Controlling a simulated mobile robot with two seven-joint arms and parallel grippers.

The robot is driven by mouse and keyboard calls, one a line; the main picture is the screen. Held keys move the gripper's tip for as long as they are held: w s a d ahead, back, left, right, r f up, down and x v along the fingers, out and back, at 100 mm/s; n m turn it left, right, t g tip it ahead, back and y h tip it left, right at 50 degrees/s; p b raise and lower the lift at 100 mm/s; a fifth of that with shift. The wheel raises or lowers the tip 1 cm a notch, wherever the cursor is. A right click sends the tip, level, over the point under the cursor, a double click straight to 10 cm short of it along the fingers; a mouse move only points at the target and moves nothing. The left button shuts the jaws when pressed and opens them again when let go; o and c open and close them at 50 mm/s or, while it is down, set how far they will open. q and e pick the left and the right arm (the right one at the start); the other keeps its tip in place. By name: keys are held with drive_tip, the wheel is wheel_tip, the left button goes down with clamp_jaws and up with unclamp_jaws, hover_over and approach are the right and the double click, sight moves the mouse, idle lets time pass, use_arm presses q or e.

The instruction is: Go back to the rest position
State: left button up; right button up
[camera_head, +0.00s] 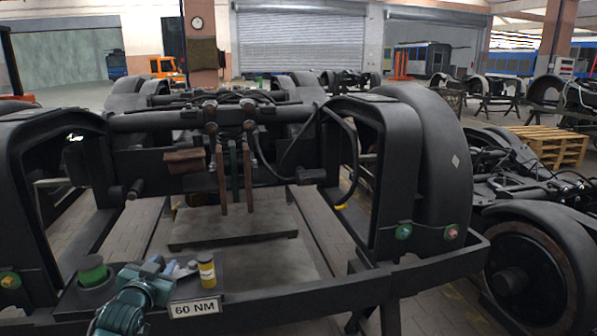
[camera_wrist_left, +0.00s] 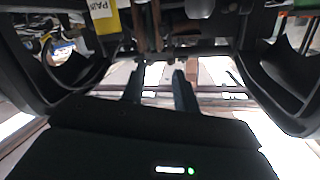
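My left arm comes in teal from the bottom left of the head view. Its gripper (camera_head: 180,268) is above the front ledge of the near bogie frame (camera_head: 340,295), just left of a yellow container. In the left wrist view, the two dark fingers of the left gripper (camera_wrist_left: 158,82) stand apart with nothing seen between them. My right gripper is not in view.
A green cylinder (camera_head: 92,270) stands in a dark holder left of the gripper. A "60 NM" sign (camera_head: 195,307) is on the ledge. The dark bogie arches (camera_head: 440,150) rise around the ledge. Another bogie (camera_head: 530,250) and wooden pallets (camera_head: 548,145) stand to the right.

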use_arm(q)
drive_tip(key=s+d+f+g+h, duration=0.25)
drive_tip(key=s+d+f, duration=0.65)
drive_tip(key=s+f, duration=0.55)
drive_tip(key=s+d+f+g, duration=0.1)
drive_tip(key=s+d, duration=0.2)
drive_tip(key=s, duration=0.4)
drive_tip(key=s+d+f+g+h, duration=0.1)
drive_tip(key=s+d+f, duration=0.1)
drive_tip(key=s, duration=0.5)
drive_tip(key=s+d+f+g, duration=0.1)
drive_tip(key=s+d+f, duration=0.1)
drive_tip(key=s, duration=0.5)
drive_tip(key=shift+s+d+h, duration=0.25)
drive_tip(key=shift+d+h, duration=0.1)
drive_tip(key=shift+d, duration=0.55)
drive_tip(key=shift+d, duration=0.1)
